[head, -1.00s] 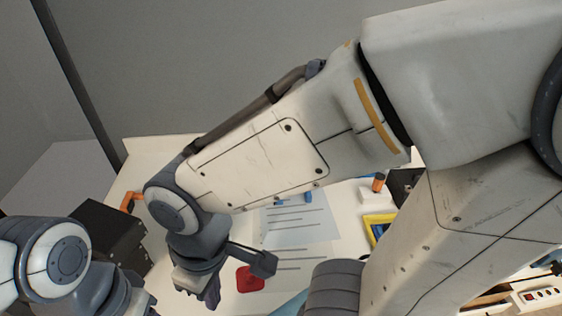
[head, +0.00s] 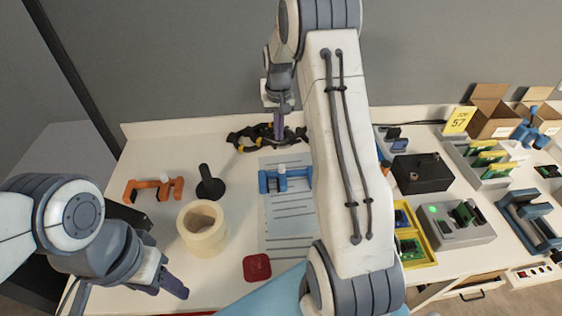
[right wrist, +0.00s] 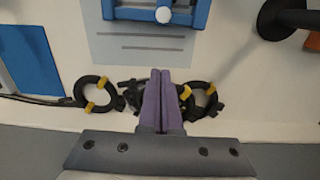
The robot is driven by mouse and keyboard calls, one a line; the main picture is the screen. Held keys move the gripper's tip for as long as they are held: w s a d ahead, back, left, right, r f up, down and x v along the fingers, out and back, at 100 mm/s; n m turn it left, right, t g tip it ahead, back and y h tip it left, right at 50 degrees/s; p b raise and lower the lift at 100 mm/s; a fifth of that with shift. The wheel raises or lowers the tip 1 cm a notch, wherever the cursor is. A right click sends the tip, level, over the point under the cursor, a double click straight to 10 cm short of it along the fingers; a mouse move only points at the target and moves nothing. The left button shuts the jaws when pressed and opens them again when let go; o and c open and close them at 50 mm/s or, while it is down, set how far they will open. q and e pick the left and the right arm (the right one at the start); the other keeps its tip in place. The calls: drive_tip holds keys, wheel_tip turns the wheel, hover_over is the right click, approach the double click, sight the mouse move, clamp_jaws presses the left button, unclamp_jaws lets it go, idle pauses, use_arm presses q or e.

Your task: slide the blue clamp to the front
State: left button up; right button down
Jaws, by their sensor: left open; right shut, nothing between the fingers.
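The blue clamp (head: 283,179) lies on a pale blue sheet with dark lines (head: 290,225), in the middle of the table. Part of it shows at the top edge of the right wrist view (right wrist: 150,12). My right gripper (head: 279,138) is shut and empty, pointing down behind the clamp near the back of the table. Its purple fingers (right wrist: 160,78) are together in the right wrist view, apart from the clamp, over dark coiled straps. My left gripper (head: 180,290) is open at the front left, away from the clamp.
Black straps (head: 262,137) lie by the back edge. An orange clamp (head: 150,187), a black-handled tool (head: 209,184) and a tape roll (head: 202,228) stand left. A red case (head: 257,267) lies in front. Trays and cartons (head: 493,119) fill the right. My right arm hides the sheet's right side.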

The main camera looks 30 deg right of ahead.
sight(282, 165)
drive_tip(key=f, duration=0.9)
drive_tip(key=shift+s+d+f, duration=0.1)
drive_tip(key=shift+d+f, duration=0.05)
drive_tip(key=shift+d, duration=0.1)
drive_tip(key=shift+s+a+f+p, duration=0.15)
drive_tip(key=shift+s+a+p, duration=0.15)
drive_tip(key=shift+s, duration=0.3)
drive_tip(key=shift+s+a+f+p, duration=0.15)
drive_tip(key=shift+s+a, duration=0.15)
drive_tip(key=shift+s, duration=0.3)
drive_tip(key=shift+s+a+f, duration=0.1)
drive_tip(key=shift+s+a, duration=0.2)
drive_tip(key=shift+s, duration=0.25)
